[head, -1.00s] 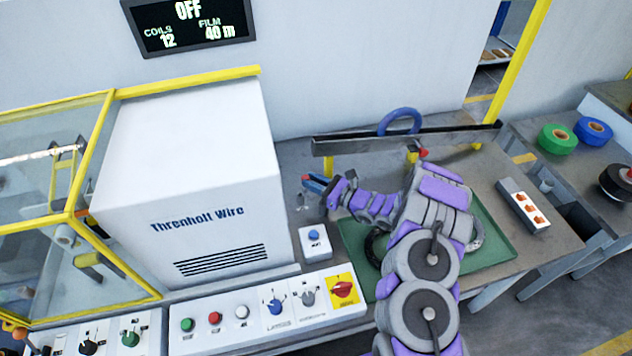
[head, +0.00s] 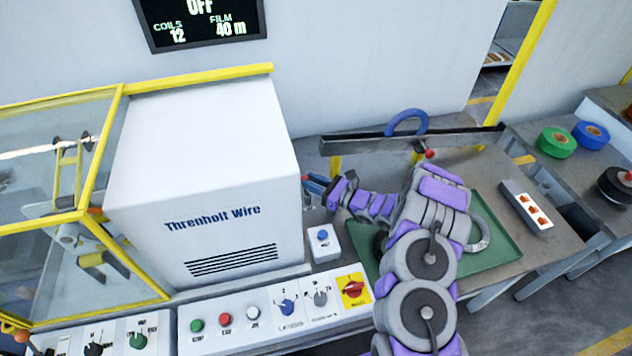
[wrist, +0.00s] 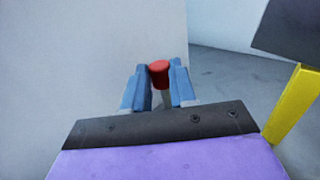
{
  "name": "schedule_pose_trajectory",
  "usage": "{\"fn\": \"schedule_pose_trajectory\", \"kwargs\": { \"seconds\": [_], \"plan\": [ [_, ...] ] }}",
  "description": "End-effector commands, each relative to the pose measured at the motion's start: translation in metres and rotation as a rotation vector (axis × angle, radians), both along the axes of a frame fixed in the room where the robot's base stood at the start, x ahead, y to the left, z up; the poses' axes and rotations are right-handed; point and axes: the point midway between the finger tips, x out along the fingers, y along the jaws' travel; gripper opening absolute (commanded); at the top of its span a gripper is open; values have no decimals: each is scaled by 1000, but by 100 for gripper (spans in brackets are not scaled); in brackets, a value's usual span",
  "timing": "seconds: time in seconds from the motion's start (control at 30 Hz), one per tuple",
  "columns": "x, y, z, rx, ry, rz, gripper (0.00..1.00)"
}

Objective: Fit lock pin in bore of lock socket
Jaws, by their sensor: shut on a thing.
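My gripper (head: 314,184) has blue fingers and reaches left beside the right side of the white machine housing. In the wrist view my gripper (wrist: 159,90) is shut on a red-headed piece, which looks like the lock pin (wrist: 160,74). The red head stands up between the fingertips, and a pale grey part shows below it.
The white Threnholt Wire housing (head: 205,150) stands close left of my gripper. A small box with a blue button (head: 323,243) sits below it. A green tray (head: 498,238) lies under my arm. A dark rail (head: 360,144) with a blue ring (head: 407,122) runs behind.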

Motion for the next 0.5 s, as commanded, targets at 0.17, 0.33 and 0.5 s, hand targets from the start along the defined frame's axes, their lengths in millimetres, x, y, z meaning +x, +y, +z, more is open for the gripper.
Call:
{"fn": "schedule_pose_trajectory", "kwargs": {
  "seconds": [0.17,0.33,0.5],
  "plan": [
    [1,-15,1,12,-2,-4,0],
    [1,-18,2,14,-1,-5,0],
    [0,-10,1,8,-1,-3,0]
  ]
}}
